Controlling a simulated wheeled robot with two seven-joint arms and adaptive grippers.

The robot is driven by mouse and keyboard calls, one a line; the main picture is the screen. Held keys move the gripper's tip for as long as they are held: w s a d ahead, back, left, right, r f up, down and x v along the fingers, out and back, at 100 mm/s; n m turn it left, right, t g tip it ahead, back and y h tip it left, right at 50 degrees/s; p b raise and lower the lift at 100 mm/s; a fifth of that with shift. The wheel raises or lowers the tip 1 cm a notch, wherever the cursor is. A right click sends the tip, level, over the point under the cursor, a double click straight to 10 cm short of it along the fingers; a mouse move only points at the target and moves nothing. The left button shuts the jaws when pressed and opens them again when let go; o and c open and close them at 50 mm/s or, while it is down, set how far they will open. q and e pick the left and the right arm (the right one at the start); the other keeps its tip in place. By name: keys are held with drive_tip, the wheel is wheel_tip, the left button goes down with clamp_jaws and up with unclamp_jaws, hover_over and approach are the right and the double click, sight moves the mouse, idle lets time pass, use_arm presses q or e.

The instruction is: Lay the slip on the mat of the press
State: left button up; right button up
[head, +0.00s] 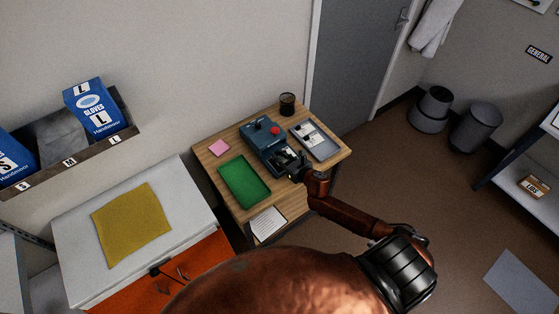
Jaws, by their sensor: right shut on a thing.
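The press (259,137) is a blue machine with a red knob on the wooden table. Its mat is not clear to see, as my right gripper covers the near end of the press. My right gripper (287,163) is over that end, shut on a small thin thing that I take to be the slip. The slip itself is mostly hidden by the dark fingers, and I cannot tell whether it touches the mat. My left gripper is out of view.
A green tray (244,181), a pink note pad (219,148), a lined white sheet (267,224), a grey tray (329,151) and a dark cup (287,104) surround the press. A white-topped cabinet (190,235) with a yellow cloth (132,224) stands left.

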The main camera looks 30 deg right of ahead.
drive_tip(key=shift+w+d+f, duration=0.15)
drive_tip(key=shift+f, duration=1.65)
drive_tip(key=shift+f+b, duration=0.15)
drive_tip(key=shift+b, duration=0.15)
drive_tip(key=o, duration=0.9)
drive_tip(key=shift+c, duration=0.2)
drive_tip(key=shift+s+r, duration=0.2)
drive_tip(key=shift+r, duration=0.05)
drive_tip(key=v, duration=1.1)
drive_tip(key=shift+s+r+p, duration=0.15)
drive_tip(key=shift+s+p, duration=0.1)
drive_tip(key=shift+p, duration=0.05)
